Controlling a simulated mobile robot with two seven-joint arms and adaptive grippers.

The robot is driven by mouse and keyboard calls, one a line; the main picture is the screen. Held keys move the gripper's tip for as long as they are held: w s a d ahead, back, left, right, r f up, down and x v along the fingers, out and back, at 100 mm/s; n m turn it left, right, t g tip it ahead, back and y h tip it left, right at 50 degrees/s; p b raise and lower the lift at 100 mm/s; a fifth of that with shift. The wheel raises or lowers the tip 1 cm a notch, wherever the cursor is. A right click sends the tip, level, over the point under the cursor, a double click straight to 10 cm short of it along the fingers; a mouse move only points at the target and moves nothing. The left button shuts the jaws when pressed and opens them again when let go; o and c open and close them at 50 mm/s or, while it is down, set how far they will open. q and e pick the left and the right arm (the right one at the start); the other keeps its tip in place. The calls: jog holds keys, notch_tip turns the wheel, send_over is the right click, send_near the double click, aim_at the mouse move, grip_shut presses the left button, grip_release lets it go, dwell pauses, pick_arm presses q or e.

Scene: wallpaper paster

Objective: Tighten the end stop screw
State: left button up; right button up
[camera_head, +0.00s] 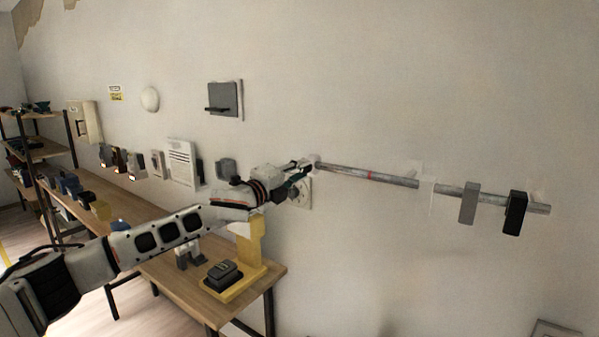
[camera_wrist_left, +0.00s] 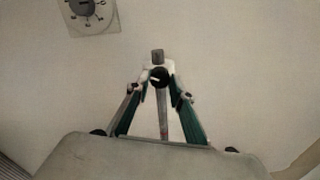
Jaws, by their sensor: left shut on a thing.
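A grey metal rail (camera_head: 365,174) with a red mark runs along the wall in the head view. Its left end meets my left gripper (camera_head: 307,168). In the left wrist view my left gripper (camera_wrist_left: 160,84) is shut, its two green-sided fingers meeting around a black round knob with a pale line, which looks like the end stop screw (camera_wrist_left: 158,77). A pale fitting and a small grey block (camera_wrist_left: 157,56) show just beyond the knob. The rail (camera_wrist_left: 163,122) passes between the fingers. In the head view the fingers hide the screw. My right gripper is not in view.
A grey block (camera_head: 469,203) and a black block (camera_head: 516,213) hang on the rail's right part. A dial plate (camera_wrist_left: 95,13) is on the wall near the gripper. A wooden bench (camera_head: 185,284) with a yellow stand (camera_head: 249,243) lies below my left arm. The wall right of the gripper is mostly clear.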

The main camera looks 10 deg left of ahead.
pick_arm(q)
jog(key=shift+m, duration=0.4)
jog(key=o, duration=1.1)
jog(key=v, duration=1.2)
